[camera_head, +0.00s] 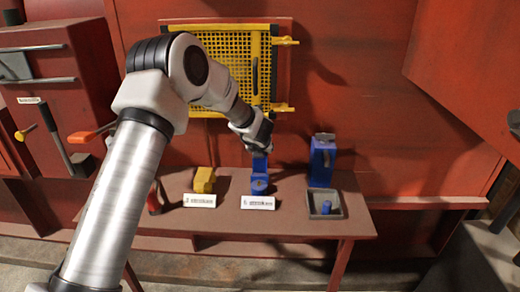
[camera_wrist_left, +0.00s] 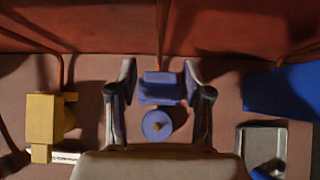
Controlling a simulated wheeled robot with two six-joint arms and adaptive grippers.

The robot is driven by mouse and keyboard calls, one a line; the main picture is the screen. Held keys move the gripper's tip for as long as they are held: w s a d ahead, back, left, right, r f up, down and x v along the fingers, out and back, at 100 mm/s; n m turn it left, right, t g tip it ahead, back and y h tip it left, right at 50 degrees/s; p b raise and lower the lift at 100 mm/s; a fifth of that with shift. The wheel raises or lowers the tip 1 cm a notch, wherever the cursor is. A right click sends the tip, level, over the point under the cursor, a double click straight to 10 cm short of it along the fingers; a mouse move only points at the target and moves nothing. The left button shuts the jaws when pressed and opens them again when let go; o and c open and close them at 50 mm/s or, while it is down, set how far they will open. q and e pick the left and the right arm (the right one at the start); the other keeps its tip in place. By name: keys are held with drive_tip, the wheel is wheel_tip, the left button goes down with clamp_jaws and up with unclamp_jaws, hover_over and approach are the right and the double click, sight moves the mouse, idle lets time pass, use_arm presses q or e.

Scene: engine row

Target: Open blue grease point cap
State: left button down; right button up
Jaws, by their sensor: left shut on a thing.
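The blue grease point (camera_head: 259,185) stands on the red-brown bench, behind a white label. In the left wrist view, its round blue face (camera_wrist_left: 157,124) has a small brass-coloured centre. The blue cap (camera_wrist_left: 159,88) is a block just beyond that face, between the fingers of my left gripper (camera_wrist_left: 160,72). In the head view my left gripper (camera_head: 257,149) comes down from above onto the top of the blue grease point and is shut on the cap. The fingers hide part of the cap there. My right gripper is not in view.
A yellow grease point (camera_head: 204,180) stands left of the blue one. A tall blue block (camera_head: 322,162) and a grey tray (camera_head: 341,212) holding a blue piece are on the right. A yellow mesh guard (camera_head: 228,48) is on the wall behind. A red handle (camera_head: 154,198) is at left.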

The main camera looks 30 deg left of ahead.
use_arm(q)
drive_tip(key=shift+w+a+r, duration=0.1)
drive_tip(key=shift+w+r, duration=0.1)
drive_tip(key=shift+r, duration=0.05)
drive_tip(key=c, duration=0.8)
unclamp_jaws()
drive_tip(key=shift+c, duration=0.2)
drive_tip(key=shift+f, duration=0.15)
drive_tip(key=v, duration=1.2)
